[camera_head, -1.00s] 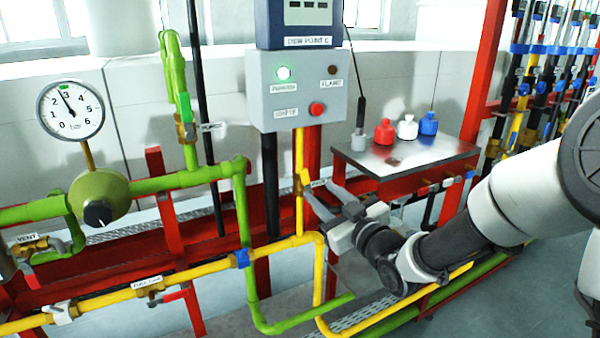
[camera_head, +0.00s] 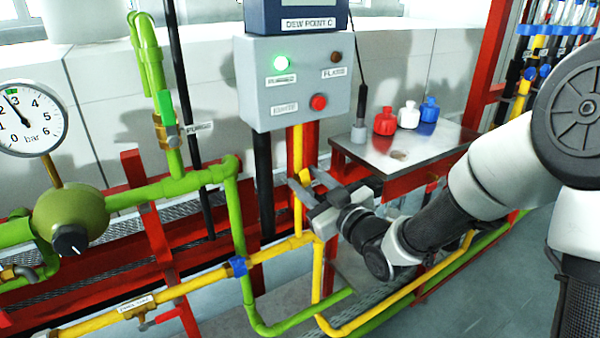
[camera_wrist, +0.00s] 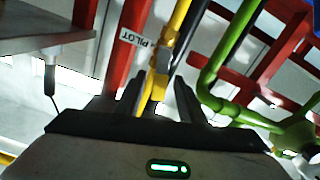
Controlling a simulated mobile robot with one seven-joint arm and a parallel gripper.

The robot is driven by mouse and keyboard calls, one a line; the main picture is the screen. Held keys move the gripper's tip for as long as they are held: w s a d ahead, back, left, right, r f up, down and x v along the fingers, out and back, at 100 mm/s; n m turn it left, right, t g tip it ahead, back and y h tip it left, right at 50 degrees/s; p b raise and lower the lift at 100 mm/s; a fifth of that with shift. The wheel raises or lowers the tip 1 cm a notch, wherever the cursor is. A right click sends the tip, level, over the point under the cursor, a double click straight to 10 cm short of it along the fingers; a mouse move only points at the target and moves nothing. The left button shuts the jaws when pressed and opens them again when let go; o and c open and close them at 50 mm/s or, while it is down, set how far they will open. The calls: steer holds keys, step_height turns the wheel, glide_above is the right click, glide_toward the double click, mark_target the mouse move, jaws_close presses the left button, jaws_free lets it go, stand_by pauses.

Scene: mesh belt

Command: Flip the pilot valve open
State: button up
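The pilot valve (camera_wrist: 159,76) sits on a thin yellow vertical pipe, beside a white PILOT label (camera_wrist: 137,40) in the wrist view. Its yellow handle (camera_wrist: 148,98) points down the picture, between my fingers. My gripper (camera_wrist: 158,95) is open, with a dark finger on each side of the handle; I cannot tell whether either touches it. In the head view my gripper (camera_head: 302,177) reaches the yellow pipe (camera_head: 298,150) below the control box, and its fingers largely hide the valve.
The grey control box (camera_head: 292,80), with a lit green lamp, hangs above my gripper. A metal table (camera_head: 425,150) with red, white and blue bottles stands to the right. Green pipes (camera_head: 235,215) and red frame bars (camera_head: 155,250) lie left; a yellow pipe bends below.

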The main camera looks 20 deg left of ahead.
steer(key=shift+w+a, duration=0.2)
steer(key=shift+a, duration=0.05)
steer(key=shift+c, duration=0.2)
jaws_close()
steer(key=shift+w+d+r+m+p, duration=0.15)
steer(key=shift+w+d+m+p, duration=0.15)
steer(key=shift+m, duration=0.6)
steer(key=shift+w+d+m, duration=0.1)
steer(key=shift+w+m, duration=0.05)
steer(key=shift+m, duration=0.55)
